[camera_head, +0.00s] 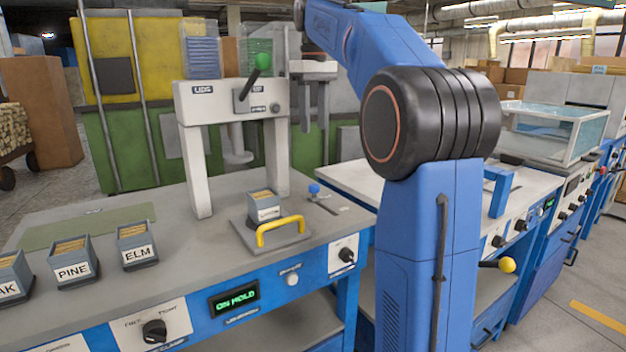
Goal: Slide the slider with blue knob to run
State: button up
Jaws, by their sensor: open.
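The slider's blue knob (314,189) stands on the grey bench top, right of the white press frame. Its slot plate (328,207) runs from the knob toward the front right, and the knob sits at the far left end. Labels by the slot are too small to read. My gripper (315,130) hangs with its fingers pointing down, above and behind the knob in the picture. Its fingers are apart with nothing between them, and it does not touch the knob. A green display (237,299) on the bench front seems to read "ON HOLD".
A white press frame (194,150) with a green-knobbed lever (262,63) stands left of the slider. A plate with a yellow handle (280,228) and a small box (264,206) sits in front. Labelled bins (74,268) stand left. The bench top around the knob is mostly clear.

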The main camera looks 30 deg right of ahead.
aim_at(314, 185)
notch_tip(314, 185, down, 17)
dwell(0.6)
jog(key=shift+c, duration=0.5)
jog(key=shift+s, duration=0.15)
grip_shut()
